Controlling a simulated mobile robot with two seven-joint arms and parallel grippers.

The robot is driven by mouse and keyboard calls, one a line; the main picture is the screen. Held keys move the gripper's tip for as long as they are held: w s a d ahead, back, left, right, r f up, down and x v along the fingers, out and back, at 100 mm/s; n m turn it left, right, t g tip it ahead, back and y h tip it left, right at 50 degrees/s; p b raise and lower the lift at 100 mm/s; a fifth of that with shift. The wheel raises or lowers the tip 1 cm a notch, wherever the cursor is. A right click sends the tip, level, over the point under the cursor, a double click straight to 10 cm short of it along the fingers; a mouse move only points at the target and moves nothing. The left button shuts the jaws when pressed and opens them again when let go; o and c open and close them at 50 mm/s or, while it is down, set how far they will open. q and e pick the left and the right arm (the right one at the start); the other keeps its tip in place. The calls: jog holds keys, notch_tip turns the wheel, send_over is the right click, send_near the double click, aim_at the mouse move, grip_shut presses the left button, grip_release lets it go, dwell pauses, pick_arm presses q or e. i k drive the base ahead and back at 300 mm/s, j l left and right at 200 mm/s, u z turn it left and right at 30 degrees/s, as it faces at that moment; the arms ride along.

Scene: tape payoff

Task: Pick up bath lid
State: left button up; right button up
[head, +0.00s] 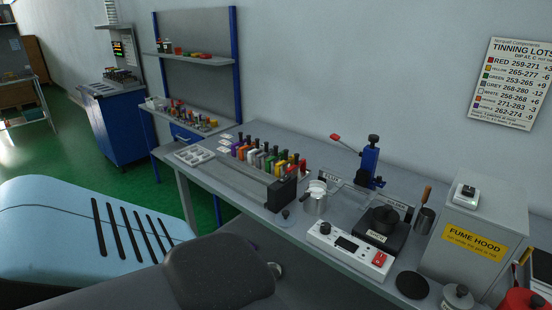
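A flat dark disc (412,285) lies on the bench to the front right of the unit. Neither of my grippers shows in the head view.
A grey fume hood (473,236) stands close right of the bath. A metal pot (315,199), a blue lever press (369,163) and a cup with a wooden-handled tool (424,217) surround it. A knobbed pot (457,297) stands front right.

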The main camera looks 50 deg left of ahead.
aim_at(285, 219)
jog(key=k+j, duration=0.1)
jog(key=j, duration=0.25)
jog(key=k+j, duration=0.15)
jog(key=j, duration=0.25)
jog(key=k+j, duration=0.1)
jog(key=j, duration=0.25)
jog(key=k+j, duration=0.1)
jog(key=j, duration=0.25)
